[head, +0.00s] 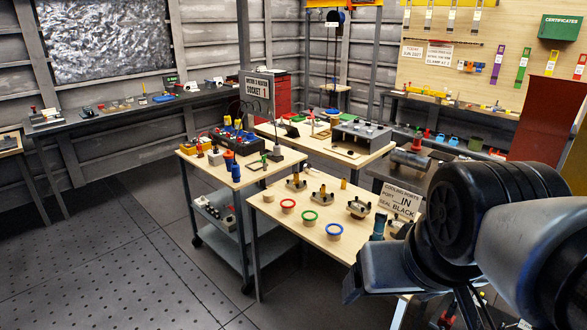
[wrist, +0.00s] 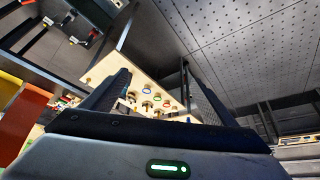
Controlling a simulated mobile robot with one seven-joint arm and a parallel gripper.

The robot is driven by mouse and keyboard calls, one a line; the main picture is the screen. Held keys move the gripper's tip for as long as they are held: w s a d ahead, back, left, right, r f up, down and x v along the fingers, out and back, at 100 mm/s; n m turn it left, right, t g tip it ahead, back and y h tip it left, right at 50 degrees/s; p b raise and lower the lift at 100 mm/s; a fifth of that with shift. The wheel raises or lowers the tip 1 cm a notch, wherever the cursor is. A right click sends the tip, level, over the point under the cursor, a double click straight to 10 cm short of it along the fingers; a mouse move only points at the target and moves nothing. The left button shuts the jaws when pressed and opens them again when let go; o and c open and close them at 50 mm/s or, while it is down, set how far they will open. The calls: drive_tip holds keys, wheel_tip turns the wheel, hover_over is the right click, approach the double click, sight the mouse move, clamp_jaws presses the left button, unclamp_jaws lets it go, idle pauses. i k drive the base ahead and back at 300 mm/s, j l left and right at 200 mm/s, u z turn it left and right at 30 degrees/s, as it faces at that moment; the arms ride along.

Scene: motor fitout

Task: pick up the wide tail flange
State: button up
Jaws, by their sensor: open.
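A light wooden table (head: 270,208) at the centre of the head view holds several small metal parts with knobs or shafts, such as one at the back left (head: 296,182), one in the middle (head: 322,196) and one at the right (head: 359,207). I cannot tell which one is the wide tail flange. My gripper (wrist: 158,98) is open and empty in the wrist view. Its fingers frame the same table (wrist: 98,77) from a distance, touching nothing. In the head view my arm fills the lower right and hides the table's right end.
A tool cart (head: 215,170) adjoins on the left. The floor (head: 120,270) at left is clear.

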sight(292, 185)
drive_tip(key=i+j, duration=0.35)
drive_tip(key=j, duration=0.15)
drive_tip(key=u, duration=5.55)
drive_tip(key=z, duration=5.3)
